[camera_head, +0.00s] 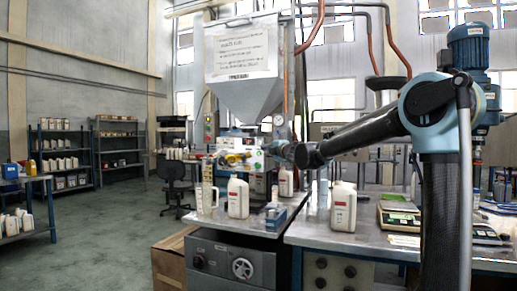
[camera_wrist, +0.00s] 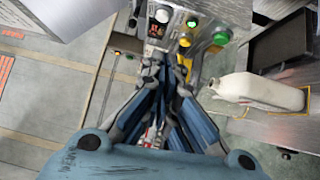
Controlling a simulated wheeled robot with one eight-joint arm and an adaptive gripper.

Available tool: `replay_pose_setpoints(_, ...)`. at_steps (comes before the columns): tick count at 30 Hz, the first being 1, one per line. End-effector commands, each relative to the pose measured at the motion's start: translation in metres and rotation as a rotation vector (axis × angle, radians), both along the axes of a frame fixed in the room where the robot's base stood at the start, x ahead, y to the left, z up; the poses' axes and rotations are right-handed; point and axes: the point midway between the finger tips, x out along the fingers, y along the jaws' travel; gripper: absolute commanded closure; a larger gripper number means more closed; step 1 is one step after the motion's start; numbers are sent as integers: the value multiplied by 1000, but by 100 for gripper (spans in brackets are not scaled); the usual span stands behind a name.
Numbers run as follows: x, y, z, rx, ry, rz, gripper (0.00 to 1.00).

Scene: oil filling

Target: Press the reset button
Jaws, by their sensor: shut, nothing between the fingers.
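A control panel with several coloured buttons and lamps (camera_wrist: 175,28) is at the top of the wrist view. On it are a white round button (camera_wrist: 162,16), a lit green one (camera_wrist: 192,22), a yellow one (camera_wrist: 185,41) and a large green one (camera_wrist: 221,38). I cannot read which is marked reset. My gripper (camera_wrist: 165,64) is shut and empty, its fingertips just below the panel's buttons in the picture; whether they touch it I cannot tell. In the head view the panel (camera_head: 240,157) sits under the hopper, with my arm's end at its right.
In the head view, a white jug (camera_head: 238,198) and a clear measuring jug (camera_head: 206,190) stand on the bench below the panel. The steel hopper (camera_head: 243,65) is above. Another jug (camera_head: 343,207) stands further right.

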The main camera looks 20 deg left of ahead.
Motion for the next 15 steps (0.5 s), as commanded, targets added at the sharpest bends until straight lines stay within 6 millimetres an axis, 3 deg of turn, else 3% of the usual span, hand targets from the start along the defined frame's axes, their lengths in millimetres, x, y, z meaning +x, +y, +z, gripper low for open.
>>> replay_pose_setpoints(3, -3, 10, 0, -10, -17, 20, 100)
replay_pose_setpoints(15, 0, 12, 1, -11, -17, 18, 100)
